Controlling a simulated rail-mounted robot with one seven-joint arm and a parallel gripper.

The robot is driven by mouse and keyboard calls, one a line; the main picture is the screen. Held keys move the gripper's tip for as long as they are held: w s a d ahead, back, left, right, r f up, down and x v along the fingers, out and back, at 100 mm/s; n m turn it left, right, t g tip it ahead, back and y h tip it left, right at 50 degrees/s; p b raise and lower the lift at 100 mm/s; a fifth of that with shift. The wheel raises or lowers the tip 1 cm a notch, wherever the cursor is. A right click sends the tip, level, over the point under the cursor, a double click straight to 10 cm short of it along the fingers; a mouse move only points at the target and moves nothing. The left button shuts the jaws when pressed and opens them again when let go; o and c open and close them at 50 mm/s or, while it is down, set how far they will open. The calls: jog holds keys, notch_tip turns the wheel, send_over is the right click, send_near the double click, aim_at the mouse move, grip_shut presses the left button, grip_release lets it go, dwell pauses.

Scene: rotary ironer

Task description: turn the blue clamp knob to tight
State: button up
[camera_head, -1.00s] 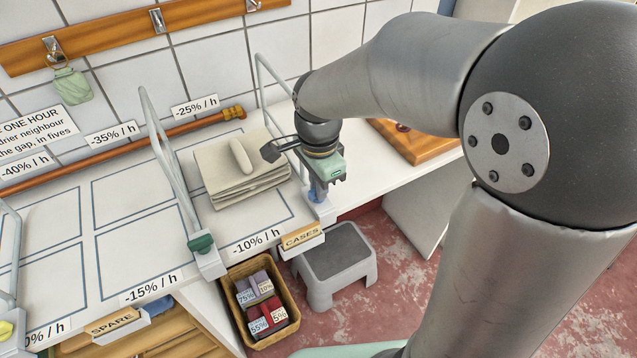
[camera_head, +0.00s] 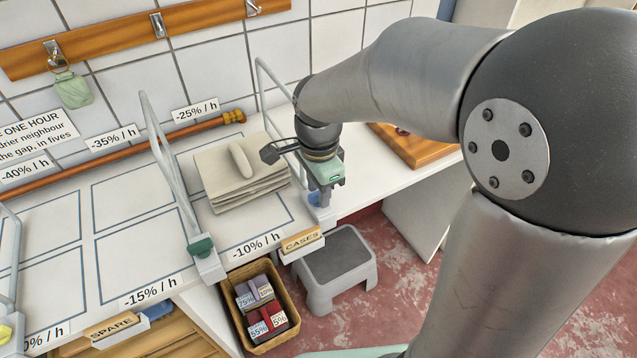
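The blue clamp knob (camera_head: 315,199) is at the front end of the right-hand rail, at the counter's edge near the CASES label. My gripper (camera_head: 322,203) points down right at it and covers much of it. Only part of the blue shows beside and below the dark fingers. I cannot tell whether the fingers touch the knob or how far apart they are. The rail's pale bar (camera_head: 274,92) rises behind my wrist. The knob's setting cannot be read.
A folded cream cloth stack (camera_head: 243,185) lies left of my gripper. A second rail with a green knob (camera_head: 201,246) stands further left. Below are a basket of labelled blocks (camera_head: 286,341) and a grey step stool (camera_head: 338,265). A wooden board (camera_head: 418,150) lies to the right.

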notch_tip(320, 180, up, 17)
jog(key=shift+r+p, duration=0.2)
jog(key=shift+p, duration=0.15)
jog(key=s+d+f+n, duration=1)
jog(key=s+f+n, duration=0.3)
jog(key=s+f, duration=0.1)
jog(key=shift+s+d+f+p, duration=0.2)
jog(key=shift+d+f+p, duration=0.1)
jog(key=shift+f, duration=0.5)
